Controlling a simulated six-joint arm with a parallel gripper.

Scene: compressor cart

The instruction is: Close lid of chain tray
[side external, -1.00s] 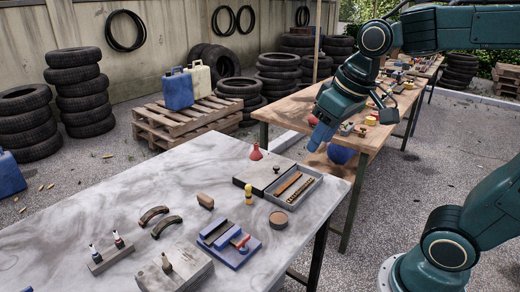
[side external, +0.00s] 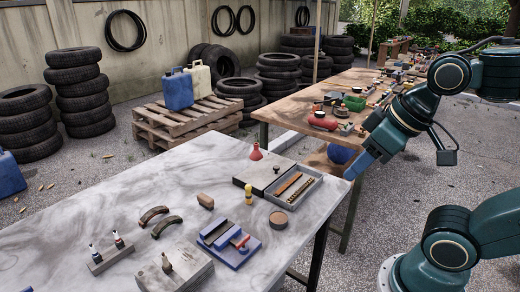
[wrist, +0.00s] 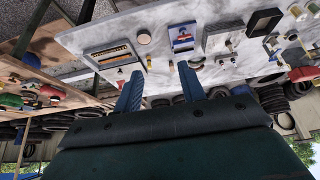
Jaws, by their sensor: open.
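The chain tray (side external: 308,194) is a grey open box near the right edge of the marble table, with a chain and a brown strip inside. Its lid (side external: 254,179) lies folded open on the tray's left side, flat, with a small dark knob. The tray also shows in the wrist view (wrist: 88,52) at upper left, where the lid is hard to make out. My gripper (side external: 354,173) is past the table's right edge, to the right of the tray and apart from it. In the wrist view its two blue fingers (wrist: 159,82) are spread with nothing between them.
A red funnel (side external: 256,152) stands behind the lid. A yellow bottle (side external: 249,194), a round brown tin (side external: 278,219) and a blue vise-like fixture (side external: 230,243) are nearby. A wooden table (side external: 285,101) with many small items stands behind. The marble table's left part is mostly clear.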

